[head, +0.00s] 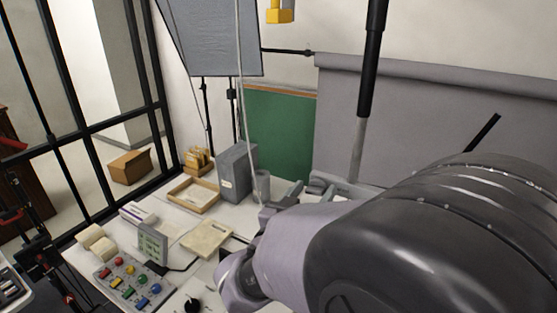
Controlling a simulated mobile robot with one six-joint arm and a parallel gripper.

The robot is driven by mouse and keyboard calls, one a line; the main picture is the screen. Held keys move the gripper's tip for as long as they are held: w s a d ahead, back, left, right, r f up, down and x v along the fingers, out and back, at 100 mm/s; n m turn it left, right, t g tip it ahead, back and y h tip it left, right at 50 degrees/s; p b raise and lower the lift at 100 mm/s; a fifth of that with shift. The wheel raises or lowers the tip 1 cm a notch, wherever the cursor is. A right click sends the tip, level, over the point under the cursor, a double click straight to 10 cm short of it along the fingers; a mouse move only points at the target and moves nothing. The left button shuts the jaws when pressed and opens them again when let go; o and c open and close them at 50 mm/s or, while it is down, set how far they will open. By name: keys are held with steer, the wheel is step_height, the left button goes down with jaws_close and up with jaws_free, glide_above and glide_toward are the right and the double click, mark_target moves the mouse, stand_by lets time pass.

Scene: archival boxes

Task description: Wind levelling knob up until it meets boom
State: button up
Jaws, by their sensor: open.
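My arm fills the lower right of the head view and hides much of the table there. No contact between knob and boom can be seen.
The white table (85,262) holds a button panel (133,283), a small display (152,243), a beige pad (207,239), a wooden tray (194,195), a grey box (237,173) and a grey cylinder (262,184). A softbox (212,38) hangs above. A black-framed partition (77,105) stands left.

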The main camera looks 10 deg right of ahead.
steer(key=shift+s, duration=0.1)
steer(key=shift+c, duration=1.1)
jaws_close()
steer(key=shift+f+b, duration=0.1)
steer(key=shift+b, duration=0.35)
steer(key=shift+f+m+b, duration=0.15)
steer(key=shift+m+b, duration=0.45)
steer(key=shift+b, duration=0.4)
steer(key=shift+m+b, duration=0.7)
steer(key=shift+b, duration=0.55)
steer(key=m+b, duration=0.3)
steer(key=b, duration=0.1)
steer(key=shift+d+m+b, duration=0.1)
steer(key=shift+m+b, duration=0.2)
steer(key=shift+b, duration=0.2)
steer(key=shift+r, duration=0.25)
